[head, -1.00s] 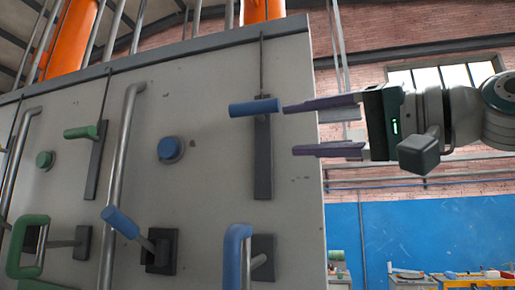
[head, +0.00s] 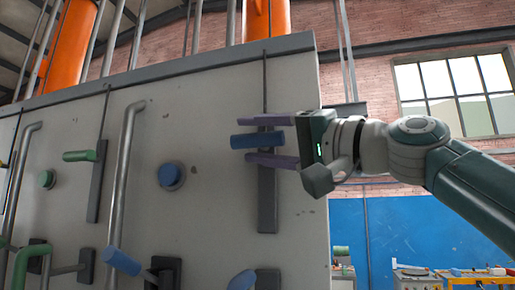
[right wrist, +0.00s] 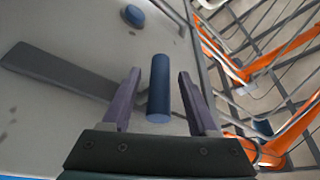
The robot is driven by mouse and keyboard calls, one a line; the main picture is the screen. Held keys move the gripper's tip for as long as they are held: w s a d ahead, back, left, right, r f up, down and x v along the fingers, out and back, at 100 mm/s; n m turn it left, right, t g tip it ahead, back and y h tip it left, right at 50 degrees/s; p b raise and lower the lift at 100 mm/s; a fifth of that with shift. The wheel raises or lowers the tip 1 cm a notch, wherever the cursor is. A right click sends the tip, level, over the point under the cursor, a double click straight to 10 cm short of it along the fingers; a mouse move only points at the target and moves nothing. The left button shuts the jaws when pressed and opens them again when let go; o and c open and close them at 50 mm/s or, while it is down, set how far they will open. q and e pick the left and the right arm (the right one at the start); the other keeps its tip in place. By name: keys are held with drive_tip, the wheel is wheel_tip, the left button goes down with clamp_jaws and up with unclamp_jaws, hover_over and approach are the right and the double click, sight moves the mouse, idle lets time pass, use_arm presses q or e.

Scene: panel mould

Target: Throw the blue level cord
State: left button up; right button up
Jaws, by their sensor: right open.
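The blue level cord's handle (head: 257,140) is a blue cylinder hanging at a dark slotted plate (head: 267,200) on the grey panel, with a thin dark cord (head: 264,85) running up from it. My right gripper (head: 248,141) is open, one finger above and one below the blue handle. In the right wrist view the blue handle (right wrist: 160,90) lies between the two purple fingers, with gaps on both sides. My left gripper is not in view.
On the panel (head: 215,225) are a blue button (head: 171,176), a blue lever (head: 123,261), a green cord handle (head: 79,156) and grey vertical pipes (head: 122,190). Another blue handle (head: 241,281) sits below the right gripper.

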drive_tip(key=shift+c, duration=0.3)
clamp_jaws()
idle(1.1)
